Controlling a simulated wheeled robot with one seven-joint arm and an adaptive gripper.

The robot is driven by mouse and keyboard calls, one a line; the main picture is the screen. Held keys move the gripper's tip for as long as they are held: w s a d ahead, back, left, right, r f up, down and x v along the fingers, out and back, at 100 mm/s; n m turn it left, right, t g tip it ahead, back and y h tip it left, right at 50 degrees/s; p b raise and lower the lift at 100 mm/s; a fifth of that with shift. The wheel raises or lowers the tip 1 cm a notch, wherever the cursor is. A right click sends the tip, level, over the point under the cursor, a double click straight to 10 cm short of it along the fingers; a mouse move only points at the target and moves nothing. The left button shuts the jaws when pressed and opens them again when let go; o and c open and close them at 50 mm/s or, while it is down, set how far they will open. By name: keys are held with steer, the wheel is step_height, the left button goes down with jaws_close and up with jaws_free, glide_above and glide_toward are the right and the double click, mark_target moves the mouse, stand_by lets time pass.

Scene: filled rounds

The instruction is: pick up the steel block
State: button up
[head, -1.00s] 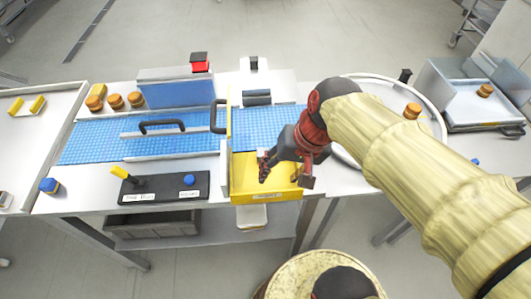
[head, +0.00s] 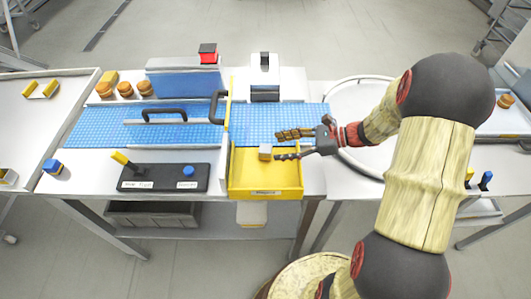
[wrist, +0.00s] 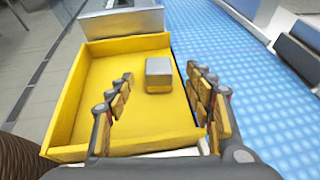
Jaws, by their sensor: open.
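The steel block (head: 265,152) is a small grey cube at the back of the yellow tray (head: 265,193). In the wrist view the block (wrist: 159,72) has a grey top and a yellowish side, and it sits in the tray (wrist: 95,75) near its right wall. My gripper (head: 279,145) is open and comes in from the right, fingers pointing left. In the wrist view my gripper (wrist: 160,73) has one finger row on each side of the block, with gaps showing. The block looks apart from the fingers.
A blue belt (head: 95,135) runs behind the tray, with a black-handled guard (head: 163,119) on it. A black control box (head: 163,178) stands left of the tray. A white round table (head: 350,110) lies to the right. Several round filled pieces (head: 125,89) line the back left.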

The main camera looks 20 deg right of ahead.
mark_target(268, 148)
steer(key=b+x, duration=0.2)
steer(key=x, duration=0.4)
steer(key=shift+a+r, duration=0.15)
steer(key=shift+c, duration=1.2)
steer(key=c, duration=1.1)
jaws_close()
